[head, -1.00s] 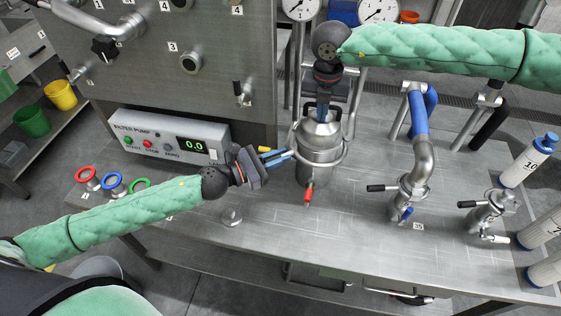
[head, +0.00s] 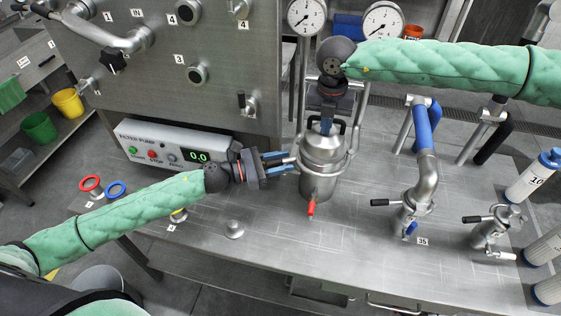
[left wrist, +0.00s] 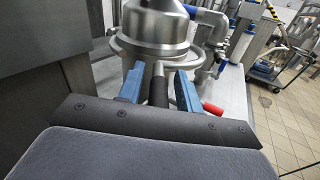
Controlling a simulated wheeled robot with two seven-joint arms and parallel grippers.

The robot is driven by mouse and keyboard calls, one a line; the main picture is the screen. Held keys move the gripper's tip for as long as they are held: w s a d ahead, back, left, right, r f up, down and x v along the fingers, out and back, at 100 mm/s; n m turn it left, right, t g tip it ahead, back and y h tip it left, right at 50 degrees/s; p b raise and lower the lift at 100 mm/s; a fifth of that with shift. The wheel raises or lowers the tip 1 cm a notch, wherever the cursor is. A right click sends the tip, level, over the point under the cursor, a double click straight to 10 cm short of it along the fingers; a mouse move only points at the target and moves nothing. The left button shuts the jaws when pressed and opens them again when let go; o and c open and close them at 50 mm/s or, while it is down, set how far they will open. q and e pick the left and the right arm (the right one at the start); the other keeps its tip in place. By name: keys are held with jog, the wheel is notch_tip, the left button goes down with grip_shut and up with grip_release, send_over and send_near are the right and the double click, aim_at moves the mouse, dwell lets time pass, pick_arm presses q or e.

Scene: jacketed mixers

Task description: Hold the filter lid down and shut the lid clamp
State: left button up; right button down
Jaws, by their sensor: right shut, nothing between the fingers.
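The steel filter housing (head: 320,184) stands upright on the bench, its domed lid (head: 322,143) seated on top. The lid also shows in the left wrist view (left wrist: 156,22). My right gripper (head: 326,126) is shut and points down at the top of the lid; I cannot tell whether it presses on it. My left gripper (head: 288,161) is at the left side of the lid's rim. In the left wrist view its blue fingers (left wrist: 160,90) are open, on either side of the clamp handle (left wrist: 158,88), with gaps beside it. The far end of the clamp is hidden.
The filter pump box (head: 175,148), reading 0.0, stands close behind my left arm. A red-handled valve (head: 311,207) sits low on the housing. A pipe with a blue sleeve (head: 426,128) rises to the right. The bench front is mostly clear.

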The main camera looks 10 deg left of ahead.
pick_arm(q)
jog(key=shift+a, duration=0.2)
jog(key=v, duration=1.2)
dwell(0.4)
jog(key=shift+s+d, duration=0.1)
